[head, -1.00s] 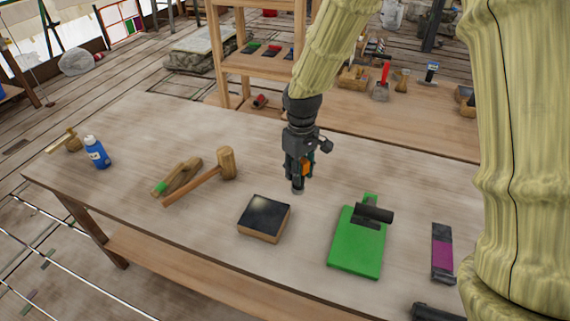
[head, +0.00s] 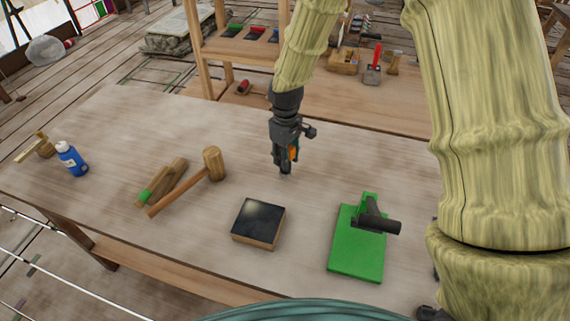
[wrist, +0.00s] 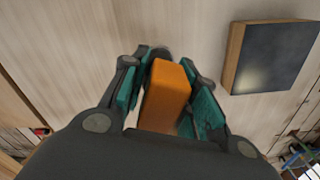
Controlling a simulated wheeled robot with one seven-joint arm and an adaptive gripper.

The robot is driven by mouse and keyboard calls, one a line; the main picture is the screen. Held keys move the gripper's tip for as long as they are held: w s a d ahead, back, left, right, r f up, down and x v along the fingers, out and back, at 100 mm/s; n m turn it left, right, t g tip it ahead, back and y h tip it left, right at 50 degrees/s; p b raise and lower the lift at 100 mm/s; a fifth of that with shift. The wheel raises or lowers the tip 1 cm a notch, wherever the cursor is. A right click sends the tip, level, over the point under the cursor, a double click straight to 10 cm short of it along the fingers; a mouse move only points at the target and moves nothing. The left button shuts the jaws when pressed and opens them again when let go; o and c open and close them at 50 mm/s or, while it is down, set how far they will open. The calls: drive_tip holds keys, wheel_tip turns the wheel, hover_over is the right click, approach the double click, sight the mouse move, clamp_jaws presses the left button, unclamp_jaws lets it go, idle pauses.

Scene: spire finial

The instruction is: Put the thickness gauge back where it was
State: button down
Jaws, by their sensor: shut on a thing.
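My gripper (head: 284,168) is over the worktable (head: 110,130), behind and slightly right of a dark-topped wooden block. It is shut on an orange, box-shaped thing (head: 293,153), which I take to be the thickness gauge. In the wrist view the orange thing (wrist: 168,95) sits between the teal-lined fingers of my gripper (wrist: 175,70). Its lower end is hidden by the gripper body. The head view does not clearly show any gap between the fingertips and the tabletop.
The dark-topped block (head: 258,224) also shows in the wrist view (wrist: 270,58). A mallet (head: 190,181), wooden pieces (head: 162,182) and a blue bottle (head: 72,159) are left. A green board (head: 357,245) with a black-handled tool (head: 375,219) is right. A shelf (head: 240,52) stands behind.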

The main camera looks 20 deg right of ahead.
drive_tip(key=shift+w+f, duration=0.1)
drive_tip(key=shift+f, duration=0.2)
drive_tip(key=shift+s+f, duration=0.25)
wheel_tip(320, 180, down, 2)
drive_tip(key=shift+s+f+p, duration=0.15)
drive_tip(key=shift+p, duration=0.4)
drive_tip(key=shift+w+f, duration=0.2)
drive_tip(key=shift+f, duration=0.05)
drive_tip(key=shift+s+r, duration=0.15)
drive_tip(key=c, duration=1.1)
unclamp_jaws()
drive_tip(key=shift+f, duration=0.2)
drive_tip(key=shift+r, duration=0.15)
